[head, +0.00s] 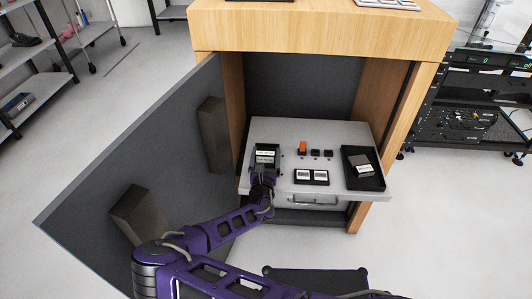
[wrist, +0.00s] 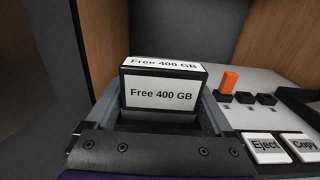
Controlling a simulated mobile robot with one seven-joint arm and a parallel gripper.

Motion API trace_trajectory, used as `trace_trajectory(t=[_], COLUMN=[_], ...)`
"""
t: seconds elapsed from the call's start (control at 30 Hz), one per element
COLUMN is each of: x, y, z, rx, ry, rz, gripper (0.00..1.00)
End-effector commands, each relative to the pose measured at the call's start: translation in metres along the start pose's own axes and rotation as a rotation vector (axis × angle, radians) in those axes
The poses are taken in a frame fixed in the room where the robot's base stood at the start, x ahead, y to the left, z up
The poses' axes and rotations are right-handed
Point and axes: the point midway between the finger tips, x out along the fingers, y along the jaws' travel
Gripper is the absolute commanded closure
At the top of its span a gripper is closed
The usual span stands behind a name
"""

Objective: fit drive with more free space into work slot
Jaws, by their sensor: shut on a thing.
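A black drive with white labels reading "Free 400 GB" (wrist: 162,92) stands between the fingers of my gripper (wrist: 160,122). My gripper (head: 264,163) is shut on it over the left part of the grey worktop (head: 285,131). The drive's lower part is hidden by the gripper, and I cannot tell whether it sits in a slot. Another drive with a pale label (head: 362,168) lies tilted in the black tray (head: 352,184) at the right; its text is too small to read.
Three small black pieces stand mid-worktop; the left one carries an orange block (head: 302,148), also in the wrist view (wrist: 229,82). In front are white buttons, Eject (wrist: 266,147) and Copy (wrist: 303,146). A grey cabinet door (head: 165,130) stands open at left; wooden cabinet walls flank the worktop.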

Motion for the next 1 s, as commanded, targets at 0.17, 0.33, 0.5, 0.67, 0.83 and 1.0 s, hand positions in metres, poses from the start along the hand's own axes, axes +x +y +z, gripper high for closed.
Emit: trace_trajectory(t=[0.17, 0.33, 0.5, 0.67, 0.83, 1.0], x=[0.000, 0.000, 0.000, 0.000, -0.005, -0.031], y=[0.000, 0.000, 0.000, -0.001, -0.001, -0.001], z=[-0.004, -0.009, -0.011, -0.011, -0.012, -0.012], rx=[0.001, 0.001, 0.001, 0.001, 0.000, -0.002], ry=[-0.001, -0.001, 0.000, 0.002, 0.005, 0.006], rz=[-0.001, -0.001, 0.000, -0.002, -0.003, -0.002], gripper=[0.74, 0.74, 0.00, 0.00, 0.00, 0.00])
